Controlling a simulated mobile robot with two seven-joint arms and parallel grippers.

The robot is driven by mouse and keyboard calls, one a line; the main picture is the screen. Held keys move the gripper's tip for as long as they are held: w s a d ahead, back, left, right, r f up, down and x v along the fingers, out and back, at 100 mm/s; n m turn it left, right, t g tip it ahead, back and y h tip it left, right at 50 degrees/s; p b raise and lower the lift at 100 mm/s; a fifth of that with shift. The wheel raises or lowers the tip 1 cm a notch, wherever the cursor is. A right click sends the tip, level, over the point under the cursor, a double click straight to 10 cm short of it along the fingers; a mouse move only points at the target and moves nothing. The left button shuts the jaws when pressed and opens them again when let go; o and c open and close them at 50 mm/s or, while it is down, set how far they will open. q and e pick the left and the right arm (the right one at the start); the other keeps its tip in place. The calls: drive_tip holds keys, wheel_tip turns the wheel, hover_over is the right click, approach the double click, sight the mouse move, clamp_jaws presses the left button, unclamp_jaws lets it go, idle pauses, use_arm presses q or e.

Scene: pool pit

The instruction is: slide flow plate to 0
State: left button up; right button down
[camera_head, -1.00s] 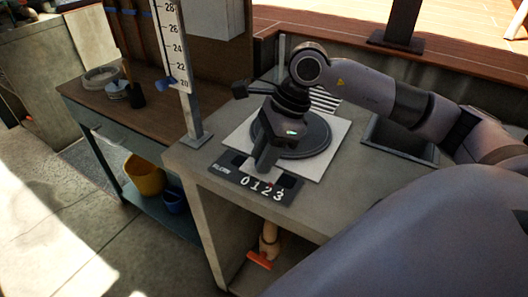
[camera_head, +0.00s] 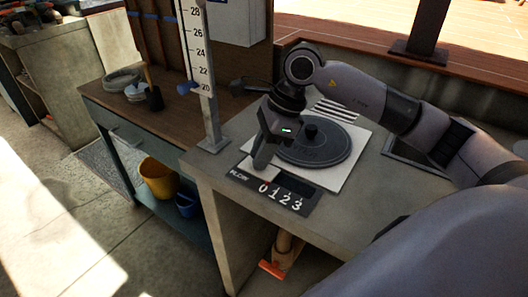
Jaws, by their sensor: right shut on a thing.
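The flow scale panel (camera_head: 308,206) is a dark plate on the worktop, marked FLOW with white digits 0, 1, 2 and 3. A pale flow plate (camera_head: 268,174) sits at the left part of its slot, just above the 0. The dark slot shows bare above the higher digits. My right gripper (camera_head: 260,163) points down at the left end of the slot and is shut on the flow plate. Its fingers hide part of the plate. My left gripper is not in view.
A round dark lid (camera_head: 325,146) with a knob lies on a pale square plate (camera_head: 352,160) behind the panel. A level gauge post (camera_head: 207,90) stands to the left. A recessed opening (camera_head: 408,147) lies to the right. The front of the worktop is clear.

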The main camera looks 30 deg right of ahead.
sight(272, 167)
drive_tip(key=c, duration=1)
unclamp_jaws()
drive_tip(key=shift+w+a+r, duration=0.1)
drive_tip(key=shift+w, duration=0.15)
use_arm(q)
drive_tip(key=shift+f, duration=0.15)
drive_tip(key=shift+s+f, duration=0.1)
use_arm(e)
drive_tip(key=v, duration=0.7)
